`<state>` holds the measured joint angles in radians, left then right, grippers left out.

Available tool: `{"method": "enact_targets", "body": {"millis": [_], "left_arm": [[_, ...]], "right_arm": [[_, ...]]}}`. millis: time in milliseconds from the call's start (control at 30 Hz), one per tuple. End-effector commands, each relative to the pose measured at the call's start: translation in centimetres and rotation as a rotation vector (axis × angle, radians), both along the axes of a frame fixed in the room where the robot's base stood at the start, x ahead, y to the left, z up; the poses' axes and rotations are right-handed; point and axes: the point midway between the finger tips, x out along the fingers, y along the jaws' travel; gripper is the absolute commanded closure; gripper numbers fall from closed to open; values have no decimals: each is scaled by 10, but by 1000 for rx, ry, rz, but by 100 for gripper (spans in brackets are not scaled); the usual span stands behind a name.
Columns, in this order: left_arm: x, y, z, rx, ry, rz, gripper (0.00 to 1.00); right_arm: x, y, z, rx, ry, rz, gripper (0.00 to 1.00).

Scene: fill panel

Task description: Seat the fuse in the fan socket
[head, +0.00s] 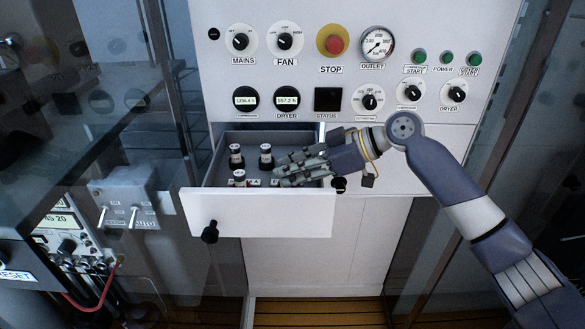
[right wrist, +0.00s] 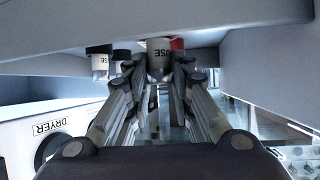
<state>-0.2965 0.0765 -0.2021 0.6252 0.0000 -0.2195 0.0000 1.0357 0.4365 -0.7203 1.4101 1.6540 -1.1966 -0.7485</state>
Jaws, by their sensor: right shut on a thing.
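My right gripper (head: 281,172) reaches from the right into the open drawer (head: 262,215) under the panel. In the head view the fingers hide this fuse. The fan socket cannot be told apart; small labels on the drawer floor are partly hidden and unreadable. My left gripper is not in view.
The drawer's walls and front, with a black knob (head: 210,232), surround the fingers closely. Above is the white panel (head: 225,70) with knobs, including the FAN knob (head: 284,40), and a red STOP button (head: 335,44). A grey switch box (head: 128,200) stands at left.

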Motion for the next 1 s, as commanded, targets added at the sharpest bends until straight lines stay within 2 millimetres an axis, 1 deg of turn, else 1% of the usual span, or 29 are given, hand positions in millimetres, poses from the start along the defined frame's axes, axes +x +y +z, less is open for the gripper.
{"method": "enact_targets", "body": {"millis": [33,67,400,433,467,500,533,800,900,1000], "left_arm": [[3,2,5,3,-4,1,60],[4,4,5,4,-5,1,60],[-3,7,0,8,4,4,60],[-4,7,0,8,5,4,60],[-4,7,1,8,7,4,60],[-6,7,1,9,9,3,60],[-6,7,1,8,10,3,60],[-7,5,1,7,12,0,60],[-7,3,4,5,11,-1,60],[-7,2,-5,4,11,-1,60]], "right_arm": [[0,-1,-4,1,2,-2,100],[0,0,-6,2,0,-1,100],[0,0,-12,2,-1,-1,100],[0,0,-12,2,-2,0,76],[0,0,-11,2,-2,-1,70],[0,0,-11,2,-2,-1,61],[0,0,-11,1,-2,0,58],[0,0,-11,1,-1,-2,58],[0,0,-7,1,-2,-1,58],[-1,-10,-6,0,-3,-3,58]]}}
